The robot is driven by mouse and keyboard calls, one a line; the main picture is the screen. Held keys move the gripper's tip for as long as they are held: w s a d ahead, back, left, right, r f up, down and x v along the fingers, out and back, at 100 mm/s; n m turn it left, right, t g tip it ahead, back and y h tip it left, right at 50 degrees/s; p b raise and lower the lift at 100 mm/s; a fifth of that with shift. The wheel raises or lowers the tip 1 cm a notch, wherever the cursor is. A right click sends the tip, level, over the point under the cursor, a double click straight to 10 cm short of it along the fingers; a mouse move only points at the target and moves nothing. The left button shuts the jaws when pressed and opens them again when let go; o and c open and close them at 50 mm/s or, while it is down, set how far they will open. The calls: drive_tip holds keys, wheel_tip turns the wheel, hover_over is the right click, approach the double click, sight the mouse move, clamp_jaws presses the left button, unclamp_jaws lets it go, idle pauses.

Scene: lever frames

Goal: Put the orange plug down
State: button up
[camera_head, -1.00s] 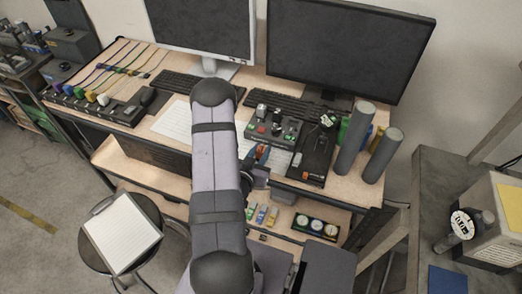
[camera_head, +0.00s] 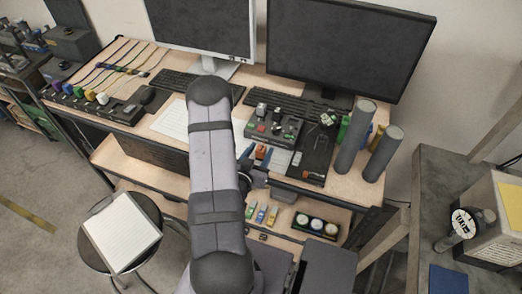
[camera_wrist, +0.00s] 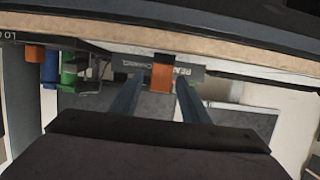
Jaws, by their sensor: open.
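The orange plug (camera_wrist: 161,78) stands between the two blue fingers of my gripper (camera_wrist: 160,84) in the wrist view, with a small gap on each side. It lies in front of a dark strip with pale lettering, and I cannot tell whether it is resting on it. In the head view the orange plug (camera_head: 262,151) shows between the spread fingertips of my gripper (camera_head: 257,155), at the front edge of the desk below the control box. My gripper is open. My arm hides part of the desk.
The control box (camera_head: 274,127) and a black tray (camera_head: 317,158) are close to my gripper. Two grey cylinders (camera_head: 356,138) stand to the right. Small coloured items (camera_head: 261,214) and a box of round dials (camera_head: 317,226) are on the lower shelf.

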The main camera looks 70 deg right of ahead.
sight(259, 152)
drive_tip(key=shift+b+v, duration=0.35)
drive_tip(key=shift+v, duration=1.9)
drive_tip(key=shift+w, duration=0.1)
